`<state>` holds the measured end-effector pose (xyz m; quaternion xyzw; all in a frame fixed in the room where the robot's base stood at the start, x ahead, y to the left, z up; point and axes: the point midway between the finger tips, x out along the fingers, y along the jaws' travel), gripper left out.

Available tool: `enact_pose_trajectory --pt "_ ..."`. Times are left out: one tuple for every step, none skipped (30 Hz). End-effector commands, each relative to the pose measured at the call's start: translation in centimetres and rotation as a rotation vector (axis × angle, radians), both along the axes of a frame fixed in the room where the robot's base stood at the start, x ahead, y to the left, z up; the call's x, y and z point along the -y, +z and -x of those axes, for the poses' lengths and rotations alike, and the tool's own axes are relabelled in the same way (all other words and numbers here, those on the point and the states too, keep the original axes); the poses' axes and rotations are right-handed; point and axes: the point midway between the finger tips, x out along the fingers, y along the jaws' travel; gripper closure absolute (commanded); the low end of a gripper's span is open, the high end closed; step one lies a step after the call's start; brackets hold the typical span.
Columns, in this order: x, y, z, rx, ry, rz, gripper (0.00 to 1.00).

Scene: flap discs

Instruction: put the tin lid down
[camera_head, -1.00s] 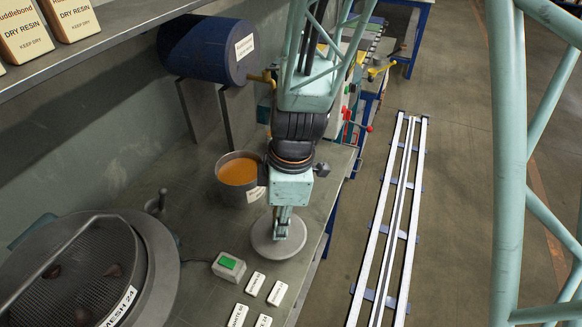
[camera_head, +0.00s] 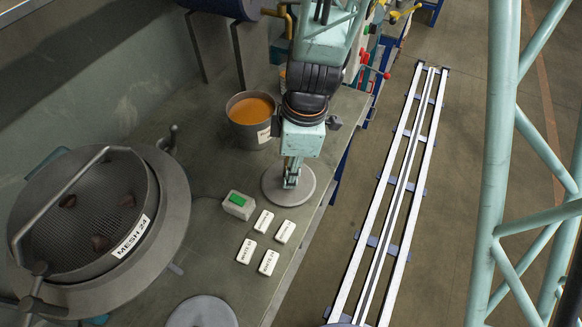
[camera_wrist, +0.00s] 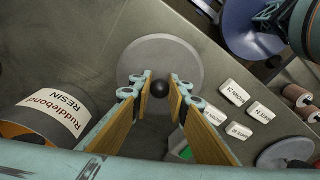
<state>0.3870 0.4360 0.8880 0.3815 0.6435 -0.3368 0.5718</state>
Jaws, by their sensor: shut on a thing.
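The tin lid is a flat grey disc (camera_head: 274,190) with a round black knob (camera_wrist: 159,88). My gripper (camera_head: 291,181) points down over it, and in the wrist view its two wood-toned fingers (camera_wrist: 160,92) stand on either side of the knob, shut on it. The lid is level, over the bench near its front edge. I cannot tell whether its underside touches the bench. The open resin tin (camera_head: 250,108), with orange content, stands behind it to the left. Its label reads Ruddlebond RESIN in the wrist view (camera_wrist: 52,115).
A green-buttoned box (camera_head: 238,205) and several white labelled blocks (camera_head: 264,221) lie in front of the lid. A round mesh sieve (camera_head: 85,225) fills the bench's left. Another grey disc (camera_head: 201,312) lies at the bottom. The bench edge is close on the lid's right.

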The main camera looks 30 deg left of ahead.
Motion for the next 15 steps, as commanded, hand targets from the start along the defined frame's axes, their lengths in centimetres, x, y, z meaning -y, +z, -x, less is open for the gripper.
enact_pose_trajectory --pt "-0.02 0.03 -0.01 0.0 0.0 0.0 1.0" --pt "-0.01 0.01 -0.02 0.0 0.0 0.0 1.0" --pt "-0.01 -0.04 -0.02 0.0 0.0 0.0 1.0" --pt "-0.01 -0.09 -0.02 0.0 0.0 0.0 1.0" --pt "-0.01 -0.15 -0.02 0.0 0.0 0.0 1.0" --pt "-0.01 -0.2 -0.02 0.0 0.0 0.0 1.0" --pt "-0.01 -0.24 -0.03 0.0 0.001 0.0 1.0" --pt "-0.02 -0.27 -0.03 0.001 0.001 -0.001 1.0" --pt "-0.02 -0.32 -0.02 0.001 0.001 -0.001 1.0" --pt "-0.01 -0.28 -0.02 0.0 0.001 0.0 0.83" --pt "-0.02 -0.25 -0.01 0.0 0.001 0.0 0.8" --pt "-0.03 -0.23 -0.01 0.0 0.001 0.0 0.76" --pt "-0.02 -0.22 -0.01 0.0 0.001 0.0 0.74" --pt "-0.02 -0.22 -0.01 0.0 0.001 0.0 0.71" --pt "-0.03 -0.22 -0.01 0.0 0.001 0.0 0.71"
